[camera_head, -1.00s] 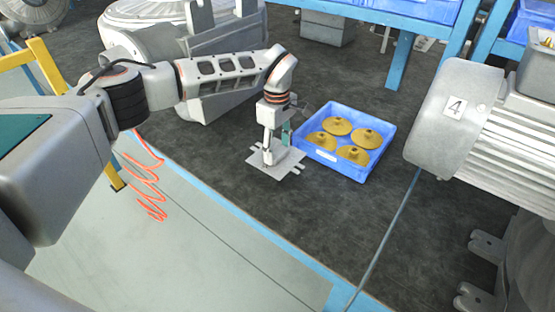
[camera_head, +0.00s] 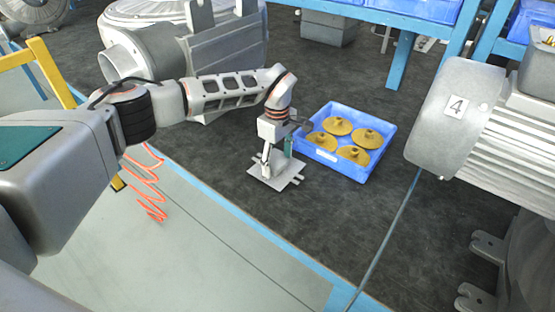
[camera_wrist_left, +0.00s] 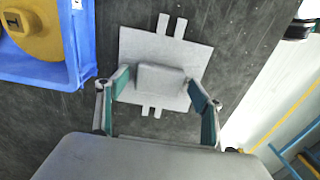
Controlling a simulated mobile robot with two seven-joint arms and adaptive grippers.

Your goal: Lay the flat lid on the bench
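The flat lid (camera_head: 288,172) is a thin grey square plate with slotted tabs on its edges. My left gripper (camera_head: 271,163) points down over its middle. In the left wrist view the lid (camera_wrist_left: 196,58) has a raised grey block at its centre, and the left gripper's green-padded fingers (camera_wrist_left: 160,86) are on either side of that block, closed on it. The lid is level, over or on the dark grey surface (camera_head: 225,165); I cannot tell if it touches. My right gripper is not in view.
A blue crate (camera_head: 372,172) with several yellow-brown discs is just right of the lid. A large grey motor marked 4 (camera_head: 437,125) stands at the right. Another grey machine (camera_head: 150,50) is behind my arm. The dark surface in front of the lid is clear.

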